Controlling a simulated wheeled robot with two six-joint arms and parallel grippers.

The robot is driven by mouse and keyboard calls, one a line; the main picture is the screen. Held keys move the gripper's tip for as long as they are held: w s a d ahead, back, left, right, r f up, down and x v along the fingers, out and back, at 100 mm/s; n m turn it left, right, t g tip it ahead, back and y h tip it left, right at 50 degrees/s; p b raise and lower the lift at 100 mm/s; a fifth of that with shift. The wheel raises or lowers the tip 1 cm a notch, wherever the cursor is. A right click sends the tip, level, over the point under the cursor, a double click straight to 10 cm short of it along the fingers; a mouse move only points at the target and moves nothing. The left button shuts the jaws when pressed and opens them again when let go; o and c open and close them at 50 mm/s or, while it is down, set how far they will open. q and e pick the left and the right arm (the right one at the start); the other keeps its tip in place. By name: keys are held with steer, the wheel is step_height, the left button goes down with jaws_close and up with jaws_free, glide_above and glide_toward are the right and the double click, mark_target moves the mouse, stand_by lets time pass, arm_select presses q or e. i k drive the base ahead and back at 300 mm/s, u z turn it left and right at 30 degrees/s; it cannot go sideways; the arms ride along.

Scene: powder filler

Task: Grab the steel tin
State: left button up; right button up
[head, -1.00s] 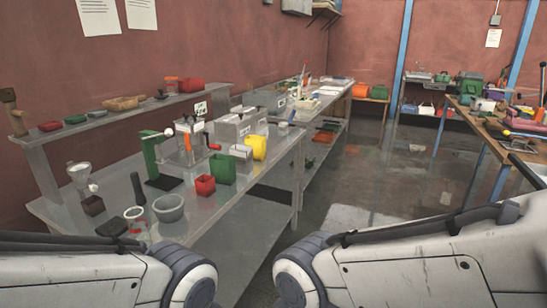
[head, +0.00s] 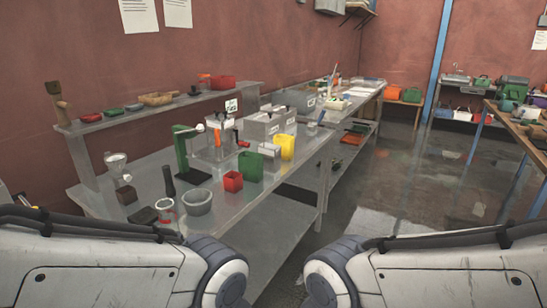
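A small silver-grey open tin (head: 269,150) stands on the steel bench, between a green container (head: 253,166) and a yellow one (head: 285,146). It looks like steel, but it is small and partly hidden, so I cannot be sure it is the steel tin. Larger grey metal boxes (head: 262,127) with white labels stand behind it. My two arms show at the lower left and lower right of the head view, but neither gripper is in view. Nothing shows my grippers near the tin.
The bench (head: 240,199) also holds a red cup (head: 233,181), a grey bowl (head: 197,202) and a green stand (head: 182,148). A raised shelf (head: 160,110) runs along the wall. Open floor (head: 410,190) lies right of the bench, before a wooden table (head: 522,127).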

mark_target(271, 152)
steer(key=z, duration=0.9)
steer(key=k, duration=1.15)
steer(key=z, duration=0.8)
steer(key=i, duration=2.5)
steer(key=u, duration=0.85)
steer(key=i, duration=1.4)
steer(key=u, duration=1.9)
steer(key=i, duration=1)
steer(key=u, duration=0.85)
